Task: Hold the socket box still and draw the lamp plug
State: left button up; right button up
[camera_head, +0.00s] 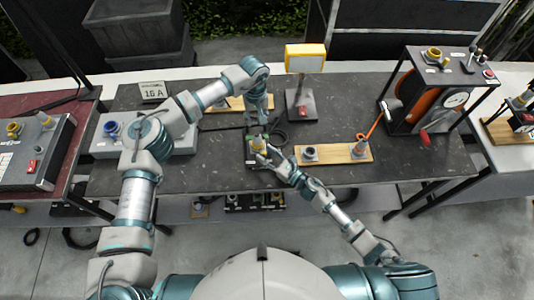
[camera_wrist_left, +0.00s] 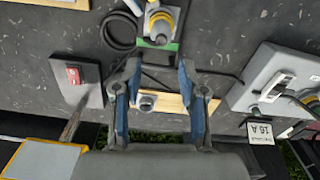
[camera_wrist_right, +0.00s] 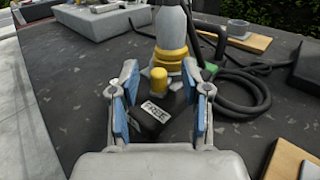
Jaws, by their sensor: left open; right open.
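The socket box (camera_head: 250,162) is a small dark box with green edging at the middle of the table. A grey plug with a yellow ring (camera_wrist_right: 172,52) stands upright in it; it also shows in the left wrist view (camera_wrist_left: 157,24). Beside the plug are a yellow cap (camera_wrist_right: 159,79) and a "FREE" label (camera_wrist_right: 155,111). My left gripper (camera_head: 258,120) is open and empty, just beyond the box. My right gripper (camera_head: 276,166) is open at the near side, its fingers either side of the yellow cap without visible contact. The yellow lamp (camera_head: 305,58) stands at the back.
A black cable (camera_wrist_right: 242,92) coils beside the box. A wooden board with sockets (camera_head: 335,153) lies right, another board (camera_wrist_left: 172,103) behind. A grey socket unit (camera_head: 105,145) and a "16 A" sign (camera_head: 153,91) are left. A cable reel (camera_head: 430,95) stands right.

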jog(key=shift+a, duration=0.1)
grip_shut()
dwell(0.3)
